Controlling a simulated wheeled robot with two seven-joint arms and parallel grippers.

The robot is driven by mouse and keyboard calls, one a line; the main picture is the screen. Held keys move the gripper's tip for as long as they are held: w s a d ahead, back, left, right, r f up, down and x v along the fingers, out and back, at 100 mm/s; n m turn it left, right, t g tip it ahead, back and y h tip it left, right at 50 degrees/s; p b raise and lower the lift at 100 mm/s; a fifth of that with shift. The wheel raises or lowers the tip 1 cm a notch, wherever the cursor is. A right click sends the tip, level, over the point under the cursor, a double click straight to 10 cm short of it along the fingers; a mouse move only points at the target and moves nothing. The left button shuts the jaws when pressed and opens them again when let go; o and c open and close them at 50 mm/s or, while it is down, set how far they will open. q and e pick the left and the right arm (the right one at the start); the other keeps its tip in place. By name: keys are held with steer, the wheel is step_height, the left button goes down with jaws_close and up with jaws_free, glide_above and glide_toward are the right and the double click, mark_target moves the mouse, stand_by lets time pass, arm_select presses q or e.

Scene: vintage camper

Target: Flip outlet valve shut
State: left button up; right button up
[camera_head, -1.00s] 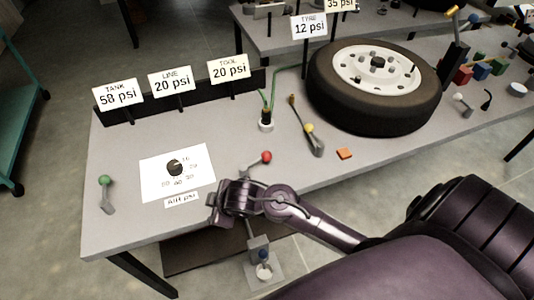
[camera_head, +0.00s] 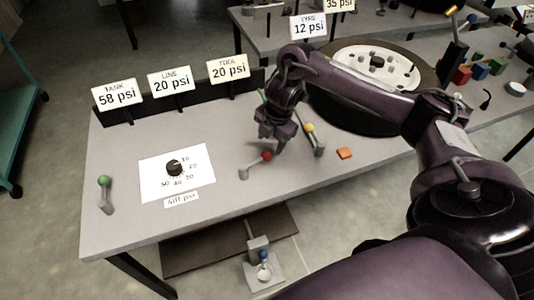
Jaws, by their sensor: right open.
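Several ball-tipped levers stand on the grey workbench (camera_head: 120,222); no label shows which one is the outlet valve. A lever with a red ball (camera_head: 267,155) lies low near the front edge, ball to the right. A lever with a yellow ball (camera_head: 309,128) is behind it to the right, and one with a green ball (camera_head: 103,181) is at the far left. My right gripper (camera_head: 268,146) is open, pointing down just behind and above the red ball; I cannot tell whether they touch. It hides the hose fitting behind. My left gripper is out of view.
A dial (camera_head: 174,168) sits on a white card. Signs read TANK 58 psi (camera_head: 118,96), LINE 20 psi (camera_head: 170,83) and TOOL 20 psi (camera_head: 228,69). A tyre (camera_head: 340,118) is behind my right arm. A blue-balled lever (camera_head: 264,255) is below the bench.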

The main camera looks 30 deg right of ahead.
mark_target(267, 153)
steer(key=f, duration=0.2)
steer(key=w+f, duration=0.1)
steer(key=f, duration=0.1)
steer(key=f+b, duration=0.1)
steer(key=f, duration=0.2)
steer(key=shift+w+a, duration=0.2)
steer(key=shift+a, duration=0.05)
steer(key=shift+c, duration=0.4)
jaws_close()
